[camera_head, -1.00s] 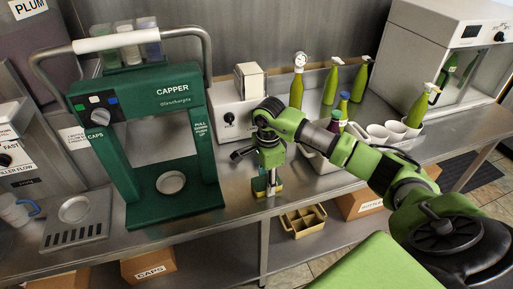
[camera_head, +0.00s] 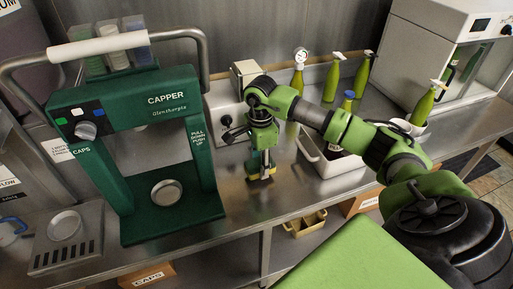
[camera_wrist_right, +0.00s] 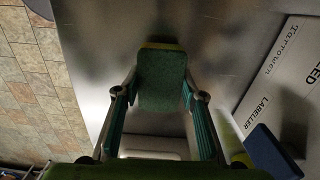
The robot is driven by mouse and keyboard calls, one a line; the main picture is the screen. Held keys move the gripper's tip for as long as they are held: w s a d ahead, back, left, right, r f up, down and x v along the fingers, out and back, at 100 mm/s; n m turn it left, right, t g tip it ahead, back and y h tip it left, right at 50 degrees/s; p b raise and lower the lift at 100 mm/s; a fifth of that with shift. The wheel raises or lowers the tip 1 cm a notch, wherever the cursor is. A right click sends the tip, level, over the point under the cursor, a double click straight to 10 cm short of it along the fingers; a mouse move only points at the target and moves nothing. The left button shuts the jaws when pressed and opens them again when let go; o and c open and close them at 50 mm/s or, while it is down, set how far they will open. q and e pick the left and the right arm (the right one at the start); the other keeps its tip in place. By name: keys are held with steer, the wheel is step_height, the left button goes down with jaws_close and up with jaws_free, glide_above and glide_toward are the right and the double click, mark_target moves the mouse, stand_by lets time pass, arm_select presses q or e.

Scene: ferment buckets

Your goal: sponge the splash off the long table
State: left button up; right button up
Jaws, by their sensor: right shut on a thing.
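My right gripper (camera_head: 262,166) is low over the long steel table (camera_head: 290,198), just right of the green capper. It is shut on a sponge (camera_head: 254,177), which is at the tabletop; I cannot tell how firmly it touches. In the right wrist view, the gripper (camera_wrist_right: 160,94) holds the sponge (camera_wrist_right: 163,78) between its two fingers, with a green face and a yellow edge showing. I cannot make out the splash in either view; the sponge and gripper cover part of the table there. My left gripper is not in view.
The green capper (camera_head: 205,160) stands to the left. A white tray (camera_head: 330,167) is to the right, with green bottles (camera_head: 361,75) behind it. A labeller (camera_wrist_right: 285,100) is beside the gripper in the wrist view. A yellow bin (camera_head: 305,224) is below the table's front edge.

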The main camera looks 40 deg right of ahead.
steer(key=shift+s+a+r+p, duration=0.1)
steer(key=shift+s+r+p, duration=0.1)
steer(key=shift+r, duration=0.4)
steer(key=shift+s+a+r+p, duration=0.1)
steer(key=shift+r+p, duration=0.1)
steer(key=shift+r, duration=0.8)
steer(key=shift+w+d+r+p, duration=0.15)
steer(key=shift+w+r+p, duration=0.05)
steer(key=shift+r+p, duration=0.65)
steer(key=shift+s+r, duration=0.1)
steer(key=shift+r, duration=0.3)
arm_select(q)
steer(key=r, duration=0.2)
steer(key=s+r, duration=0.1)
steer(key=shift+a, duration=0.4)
arm_select(e)
steer(key=shift+f, duration=0.1)
